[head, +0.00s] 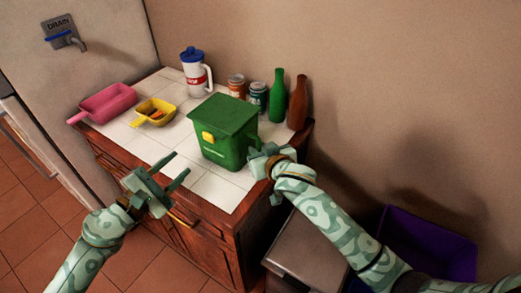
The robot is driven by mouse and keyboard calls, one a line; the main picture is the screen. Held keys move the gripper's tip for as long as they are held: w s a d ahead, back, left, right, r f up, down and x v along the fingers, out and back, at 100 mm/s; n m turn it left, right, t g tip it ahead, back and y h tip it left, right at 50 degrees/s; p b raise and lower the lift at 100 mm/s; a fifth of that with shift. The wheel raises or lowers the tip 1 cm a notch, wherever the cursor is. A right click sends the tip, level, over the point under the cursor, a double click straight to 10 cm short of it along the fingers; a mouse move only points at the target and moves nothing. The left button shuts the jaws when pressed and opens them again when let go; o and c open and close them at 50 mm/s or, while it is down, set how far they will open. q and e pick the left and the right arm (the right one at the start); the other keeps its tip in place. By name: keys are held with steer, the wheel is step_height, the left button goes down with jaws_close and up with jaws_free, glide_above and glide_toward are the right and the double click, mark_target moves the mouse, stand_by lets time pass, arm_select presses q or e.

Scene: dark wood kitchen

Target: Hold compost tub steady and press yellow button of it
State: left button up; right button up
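The green compost tub (222,143) stands upright on the white tiled counter, its lid down. The yellow button (208,137) is on its front face, near the top left. My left gripper (182,170) is open and empty, in front of the tub and to its lower left, apart from it. My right gripper (257,158) is at the tub's right side, near its handle. Its fingers are partly hidden by its own body, so I cannot tell whether they grip the handle.
Behind the tub stand a white pitcher (196,75), two cans (258,95), a green bottle (277,98) and a brown bottle (298,104). A pink scoop (107,103) and a yellow scoop (155,111) lie left. A purple bin (430,245) is on the floor at right.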

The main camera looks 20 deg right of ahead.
jaws_close()
arm_select(q)
jaws_close()
stand_by(1.4)
